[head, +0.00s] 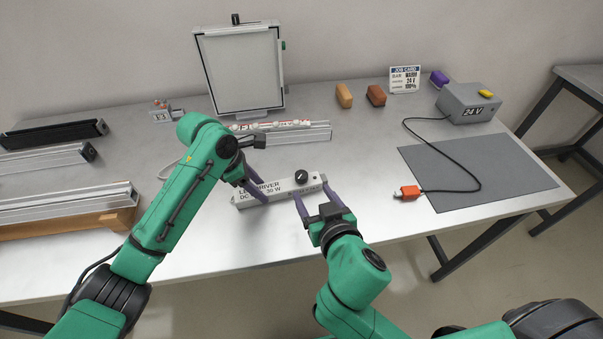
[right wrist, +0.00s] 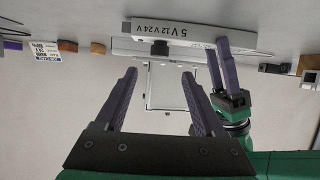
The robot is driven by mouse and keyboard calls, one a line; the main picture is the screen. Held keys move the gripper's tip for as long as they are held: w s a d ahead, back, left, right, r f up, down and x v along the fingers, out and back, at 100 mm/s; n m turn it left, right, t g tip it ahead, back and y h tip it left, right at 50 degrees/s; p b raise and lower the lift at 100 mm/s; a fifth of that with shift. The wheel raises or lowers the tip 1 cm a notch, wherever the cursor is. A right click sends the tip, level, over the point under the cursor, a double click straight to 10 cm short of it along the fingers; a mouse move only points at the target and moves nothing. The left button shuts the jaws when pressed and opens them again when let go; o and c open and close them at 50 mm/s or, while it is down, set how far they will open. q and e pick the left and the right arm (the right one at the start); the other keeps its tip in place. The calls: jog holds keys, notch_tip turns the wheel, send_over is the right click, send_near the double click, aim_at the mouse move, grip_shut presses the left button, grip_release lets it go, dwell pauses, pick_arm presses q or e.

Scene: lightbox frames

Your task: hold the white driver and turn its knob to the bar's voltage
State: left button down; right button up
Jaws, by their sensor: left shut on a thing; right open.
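The white driver (head: 283,197) sits near the table's front middle, marked "LED DRIVER" and "30 W". Its black knob (head: 301,177) stands on its upper side toward the right. In the right wrist view the driver (right wrist: 240,42) shows "5V 12V 24V" beside the knob (right wrist: 159,47). My left gripper (head: 257,188) is shut on the driver's left part. My right gripper (head: 318,200) is open at the driver's front right; in its wrist view the knob appears between and beyond the fingertips (right wrist: 158,74), apart from them. The knob's pointer is too small to read.
A bar with a light strip (head: 272,126) lies behind the driver, before an upright framed panel (head: 243,70). The job card (head: 404,79) reads "WARM", "24 V", "100%".

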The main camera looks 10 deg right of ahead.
aim_at(302, 176)
jog(key=x, duration=1.1)
jog(key=shift+d+r, duration=0.1)
jog(key=shift+d, duration=0.05)
grip_shut()
